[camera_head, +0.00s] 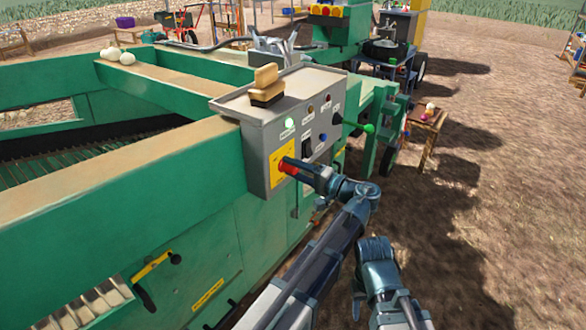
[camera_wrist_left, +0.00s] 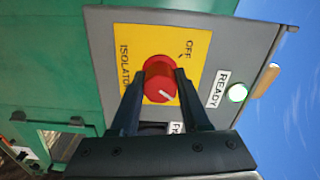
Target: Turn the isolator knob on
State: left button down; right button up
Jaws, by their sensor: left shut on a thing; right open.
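The isolator knob (camera_wrist_left: 157,80) is red and round, with a white pointer line, on a yellow plate (camera_wrist_left: 185,45) marked OFF and ISOLATOR. The plate (camera_head: 281,158) is on the front of a grey control box (camera_head: 257,150). My left gripper (camera_wrist_left: 160,82) has its two dark fingers on either side of the knob, shut on it. In the head view my left gripper (camera_head: 291,168) reaches the plate from the right, hiding most of the knob. The pointer line slants toward the lower right in the wrist view. My right gripper (camera_head: 358,297) is low in the head view, its fingers hard to make out, open and apart from the box.
A lit READY lamp (camera_wrist_left: 237,92) is beside the plate. More buttons and a black switch (camera_head: 307,145) share the box face. A brush (camera_head: 266,86) lies on top of the box. A green-knobbed lever (camera_head: 368,128) stands to its right. Bare soil (camera_head: 480,220) at right is clear.

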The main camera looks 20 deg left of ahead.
pick_arm(q)
jog(key=shift+m, duration=0.8)
jog(key=shift+c, duration=1.9)
grip_release()
